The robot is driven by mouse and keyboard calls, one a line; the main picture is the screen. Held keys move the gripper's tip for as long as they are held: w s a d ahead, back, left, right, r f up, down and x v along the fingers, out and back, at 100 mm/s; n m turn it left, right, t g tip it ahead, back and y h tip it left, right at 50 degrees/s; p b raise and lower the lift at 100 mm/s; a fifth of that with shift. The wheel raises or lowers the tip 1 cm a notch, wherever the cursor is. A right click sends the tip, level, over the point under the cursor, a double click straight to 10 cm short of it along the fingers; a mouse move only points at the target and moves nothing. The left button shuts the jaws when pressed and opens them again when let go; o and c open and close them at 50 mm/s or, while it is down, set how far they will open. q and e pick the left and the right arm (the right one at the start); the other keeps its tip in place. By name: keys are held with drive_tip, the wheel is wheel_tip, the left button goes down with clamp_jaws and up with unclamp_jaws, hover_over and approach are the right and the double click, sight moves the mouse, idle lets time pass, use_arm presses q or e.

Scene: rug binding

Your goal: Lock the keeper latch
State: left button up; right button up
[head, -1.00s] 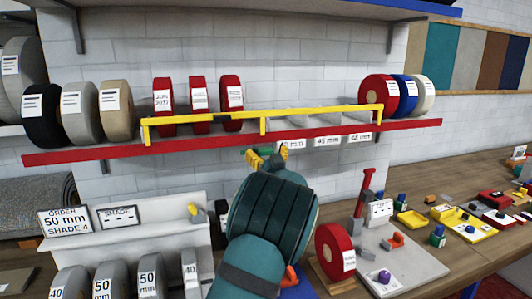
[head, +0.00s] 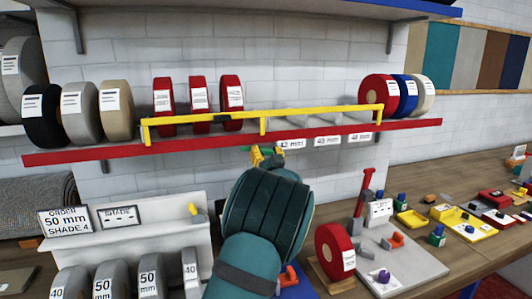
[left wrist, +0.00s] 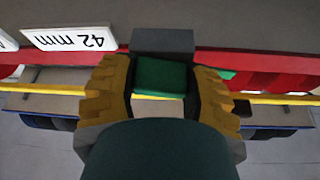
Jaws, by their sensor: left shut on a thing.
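A yellow keeper bar (head: 330,112) runs along the front of the red-edged shelf, with a small dark piece (head: 222,118) on it. My left gripper (head: 264,154) is at the underside of the shelf front, below the bar. In the left wrist view, its yellow-padded fingers (left wrist: 163,85) are closed around a green block (left wrist: 163,76), which looks like the latch's grip. A grey block (left wrist: 163,41) sits against the green one. My forearm and wrist hide part of the area below. How the latch engages the bar cannot be seen. My right gripper is not in view.
Several tape rolls stand on the red-edged shelf (head: 410,124). A 42 mm label (head: 291,143) hangs just right of my left gripper. A red roll (head: 334,250) and a grey plate with a red-handled tool (head: 366,190) stand on the bench at right.

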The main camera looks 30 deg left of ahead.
use_arm(q)
drive_tip(key=m+h, duration=0.1)
drive_tip(key=m, duration=0.1)
drive_tip(key=m+t+h+p, duration=0.1)
drive_tip(key=m, duration=0.2)
drive_tip(key=shift+t, duration=0.3)
drive_tip(key=m+h+p, duration=0.1)
drive_tip(key=m+h, duration=0.1)
drive_tip(key=m, duration=0.3)
drive_tip(key=m+h+p, duration=0.1)
drive_tip(key=m, duration=0.2)
drive_tip(key=m+h+p, duration=0.1)
drive_tip(key=m+p, duration=0.1)
drive_tip(key=m, duration=0.1)
drive_tip(key=shift+r+h, duration=0.1)
drive_tip(key=shift+h, duration=0.3)
drive_tip(key=shift+m+g+h+p, duration=0.4)
drive_tip(key=shift+m+g+p, duration=0.35)
drive_tip(key=shift+m, duration=0.95)
drive_tip(key=o, duration=1.2)
drive_tip(key=v, duration=1.2)
